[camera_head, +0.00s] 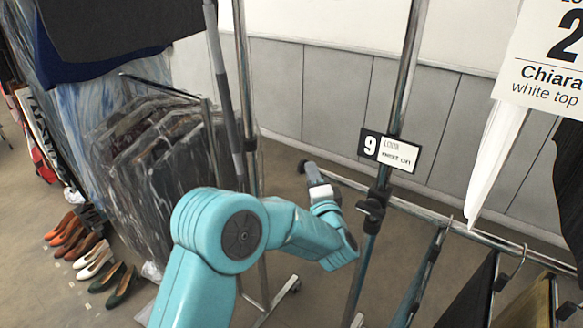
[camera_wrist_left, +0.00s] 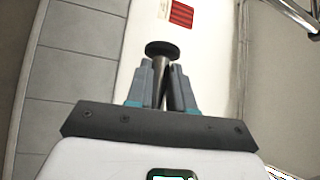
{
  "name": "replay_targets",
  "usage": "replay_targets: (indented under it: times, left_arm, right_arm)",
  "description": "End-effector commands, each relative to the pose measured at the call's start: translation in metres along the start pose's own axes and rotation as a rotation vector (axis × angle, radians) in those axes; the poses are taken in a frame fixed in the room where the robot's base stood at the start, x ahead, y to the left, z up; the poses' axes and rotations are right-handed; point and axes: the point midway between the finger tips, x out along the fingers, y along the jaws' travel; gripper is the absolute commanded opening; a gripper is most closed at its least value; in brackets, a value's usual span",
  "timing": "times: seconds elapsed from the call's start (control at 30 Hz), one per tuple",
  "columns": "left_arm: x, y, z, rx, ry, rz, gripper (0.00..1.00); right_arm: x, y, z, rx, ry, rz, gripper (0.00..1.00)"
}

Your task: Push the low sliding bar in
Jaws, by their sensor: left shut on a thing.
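The low sliding bar (camera_head: 425,214) is a thin chrome rail that passes the upright post (camera_head: 395,100) at a black clamp (camera_head: 374,203). Its left end, with a dark round cap (camera_head: 303,166), sticks out to the left of the post. My left gripper (camera_head: 315,174) is at that end. In the left wrist view the two grey fingers (camera_wrist_left: 163,85) are shut on the bar (camera_wrist_left: 160,68), just behind the black cap (camera_wrist_left: 161,48). My teal left arm hides part of the background below. My right gripper is not in view.
A black-and-white sign "9" (camera_head: 390,151) hangs on the post above the clamp. Garments on hangers (camera_head: 470,300) hang from the bar at right. A rack of covered clothes (camera_head: 150,175) and shoes (camera_head: 95,262) stand at left. A panelled wall (camera_head: 320,90) is behind.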

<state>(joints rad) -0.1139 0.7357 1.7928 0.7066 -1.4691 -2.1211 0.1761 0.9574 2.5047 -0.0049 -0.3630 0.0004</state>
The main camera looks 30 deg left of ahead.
Motion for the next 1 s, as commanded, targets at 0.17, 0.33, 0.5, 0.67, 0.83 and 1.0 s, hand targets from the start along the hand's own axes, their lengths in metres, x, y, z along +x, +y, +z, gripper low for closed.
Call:
replay_targets:
  times: [0.17,0.33,0.5,0.67,0.83,1.0]
  left_arm:
    - [-0.009,-0.001,-0.009,-0.001,0.005,-0.001,0.00]
    - [-0.008,-0.001,-0.009,0.000,0.004,-0.001,0.00]
    - [-0.008,-0.001,-0.009,0.000,0.004,-0.001,0.47]
    - [-0.008,-0.001,-0.008,0.000,0.002,-0.001,0.47]
    - [-0.011,0.000,-0.008,0.000,0.002,0.000,0.47]
    - [-0.036,0.002,-0.009,0.001,0.006,0.001,0.47]
  right_arm:
    - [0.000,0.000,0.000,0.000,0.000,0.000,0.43]
    - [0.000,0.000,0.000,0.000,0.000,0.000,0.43]
    - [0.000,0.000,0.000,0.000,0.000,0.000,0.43]
    - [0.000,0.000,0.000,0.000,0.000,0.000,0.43]
    - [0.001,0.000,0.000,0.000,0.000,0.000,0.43]
    - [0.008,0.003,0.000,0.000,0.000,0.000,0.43]
